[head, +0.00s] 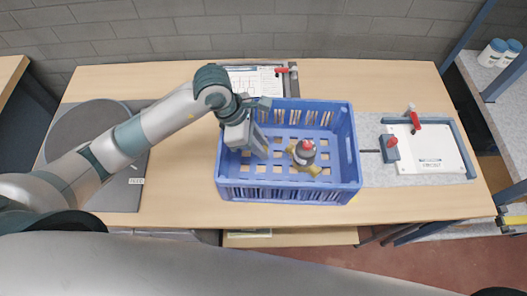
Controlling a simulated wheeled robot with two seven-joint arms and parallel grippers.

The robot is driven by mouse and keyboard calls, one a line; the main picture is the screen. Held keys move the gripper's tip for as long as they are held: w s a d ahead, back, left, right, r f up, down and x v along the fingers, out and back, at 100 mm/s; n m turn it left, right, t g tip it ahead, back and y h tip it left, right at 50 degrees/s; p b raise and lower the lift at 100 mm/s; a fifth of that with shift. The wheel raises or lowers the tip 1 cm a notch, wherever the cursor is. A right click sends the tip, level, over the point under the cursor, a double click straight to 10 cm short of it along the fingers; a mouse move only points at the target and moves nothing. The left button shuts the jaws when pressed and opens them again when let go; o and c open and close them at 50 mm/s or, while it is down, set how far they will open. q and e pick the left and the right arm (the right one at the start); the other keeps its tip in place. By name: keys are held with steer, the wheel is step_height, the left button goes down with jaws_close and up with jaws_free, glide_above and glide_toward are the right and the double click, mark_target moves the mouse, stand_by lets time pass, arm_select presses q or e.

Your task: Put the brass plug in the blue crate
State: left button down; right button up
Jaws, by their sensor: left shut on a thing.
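The blue crate (288,193) stands on the wooden table, open at the top, with slotted walls and floor. My left gripper (263,151) reaches down into the left half of the crate, pointing down and to the right. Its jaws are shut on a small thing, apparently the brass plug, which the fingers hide. I cannot tell whether that thing touches the crate floor. A grey valve-like part with brass ends and a red top (304,155) lies in the crate, just right of the gripper. My right gripper is not in view.
Bottles (492,53) stand on the right shelf.

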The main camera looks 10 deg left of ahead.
mark_target(261, 161)
arm_select(q)
steer(key=shift+f, duration=0.6)
steer(key=shift+f, duration=0.15)
step_height(261, 161, down, 3)
steer(key=shift+r+p, duration=0.2)
steer(key=shift+p, duration=0.4)
steer(key=shift+f, duration=0.45)
steer(key=shift+f, duration=0.15)
steer(key=c, duration=1.6)
jaws_free()
